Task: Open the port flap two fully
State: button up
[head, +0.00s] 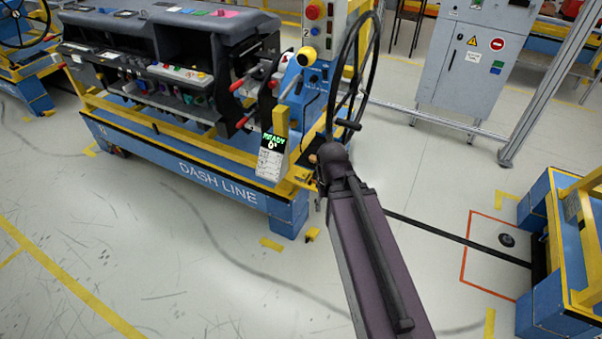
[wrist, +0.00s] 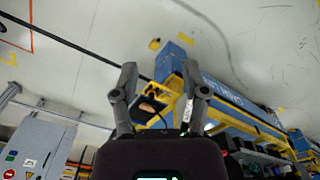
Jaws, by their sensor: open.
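The dashboard module (head: 165,35) stands on a blue and yellow cart (head: 190,165) marked DASH LINE at the upper left of the head view. A blue panel (head: 316,78) with small fittings is at the module's right end, beside a steering wheel (head: 370,75). I cannot make out port flap two or its state. In the wrist view my gripper (wrist: 158,72) is open, with nothing visible between its fingers. The cart's end (wrist: 172,62) shows beyond them, upside down. In the head view my arm hides most of the gripper, near the cart's right end.
A control post (head: 322,22) with a red button rises behind the blue panel. A display (head: 272,150) reading READY hangs at the cart's corner. A grey cabinet (head: 465,65) stands at the back right, another blue stand (head: 545,245) at the right. The left floor is clear.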

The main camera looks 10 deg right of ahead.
jog(key=shift+d, duration=0.1)
jog(key=shift+f, duration=0.15)
jog(key=w+d+f+m+t+h+b, duration=0.2)
jog(key=w+f+m+t+h+b, duration=0.5)
jog(key=w+f+b, duration=1.75)
jog(key=w+a+f+m+t+h+b, duration=0.3)
jog(key=w+a+f+h+b, duration=0.4)
jog(key=b, duration=2.1)
jog(key=w+a+f+t, duration=0.1)
jog(key=w+a+f, duration=0.1)
jog(key=w+a, duration=0.2)
jog(key=shift+w+a, duration=0.4)
jog(key=shift+w, duration=0.4)
jog(key=shift+f, duration=0.1)
